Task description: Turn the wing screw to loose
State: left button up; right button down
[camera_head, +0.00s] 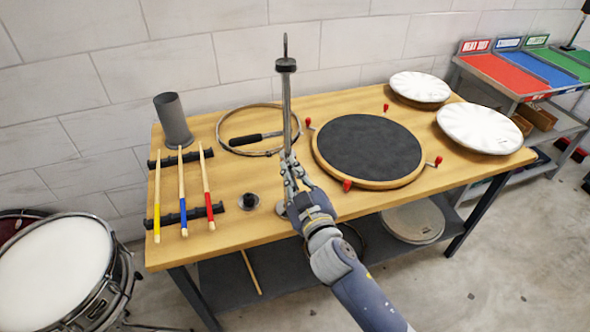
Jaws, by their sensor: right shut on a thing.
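A thin metal stand (287,110) rises upright from the bench, with a black collar (286,65) and a narrow loop at its top. Its round foot rests on the bench. My right gripper (290,168) is at the lower part of the rod, shut at the place of the wing screw. The fingers hide the wing screw, so its shape and angle cannot be made out. My right arm reaches in from the bottom right. My left gripper is not in view.
The wooden bench (235,180) holds a round dark pad (368,148) with red knobs, a hoop (220,135) around a black-handled tool, several drumsticks on black racks, a grey cylinder (173,119) and two white drumheads. A drum (55,262) stands at the lower left.

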notch_tip(320, 180, down, 3)
jog(key=n+p, duration=0.5)
jog(key=n, duration=2.1)
dwell(0.4)
jog(key=c, duration=1.8)
grip_release()
jog(key=shift+o, duration=0.5)
jog(key=shift+r, duration=0.1)
jog(key=shift+s, duration=0.1)
